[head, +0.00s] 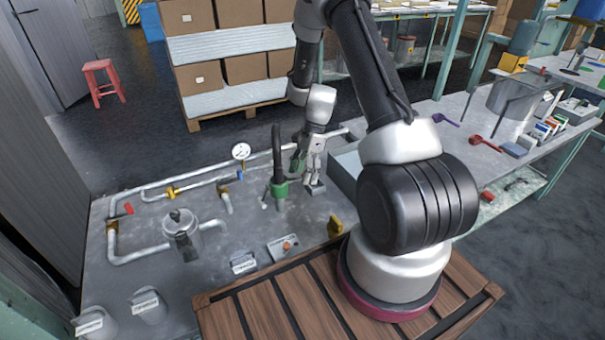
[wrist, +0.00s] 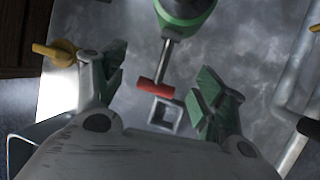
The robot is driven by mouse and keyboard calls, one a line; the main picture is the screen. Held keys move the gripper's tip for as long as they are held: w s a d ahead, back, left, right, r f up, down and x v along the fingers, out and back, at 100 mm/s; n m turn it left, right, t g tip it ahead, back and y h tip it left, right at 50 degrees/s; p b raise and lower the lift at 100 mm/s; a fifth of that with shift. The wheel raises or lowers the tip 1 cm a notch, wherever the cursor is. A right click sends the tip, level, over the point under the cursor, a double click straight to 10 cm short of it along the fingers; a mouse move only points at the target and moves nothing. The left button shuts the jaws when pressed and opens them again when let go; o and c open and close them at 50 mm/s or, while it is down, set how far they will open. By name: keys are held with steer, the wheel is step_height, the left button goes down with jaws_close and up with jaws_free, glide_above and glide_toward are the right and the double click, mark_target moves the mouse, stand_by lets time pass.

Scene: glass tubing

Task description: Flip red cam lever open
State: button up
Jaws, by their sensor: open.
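In the wrist view a short red lever bar (wrist: 149,89) sits at the end of a grey stem running from a green collar (wrist: 185,12). In the head view the green collar (head: 278,189) is around a dark upright tube (head: 277,152) on the workbench; I cannot make out the red bar there. My gripper (wrist: 163,80) is open, with green-padded fingers to the left and right of the red bar in the picture. No contact shows. The head view shows my gripper (head: 311,174) just right of the collar, pointing down.
A yellow handle (wrist: 55,54) is left of my fingers. The workbench (head: 262,227) also holds pipes, a gauge (head: 241,152), a metal pot (head: 182,232) and another red handle (head: 128,208).

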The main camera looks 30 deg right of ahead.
steer(key=shift+f, duration=0.1)
steer(key=c, duration=1)
steer(key=shift+s+a+r+h, duration=0.1)
steer(key=shift+a+r+h, duration=0.1)
steer(key=shift+h, duration=0.2)
steer(key=shift+r+h, duration=0.3)
steer(key=shift+h, duration=0.5)
steer(key=o, duration=1)
steer(key=shift+r, duration=0.1)
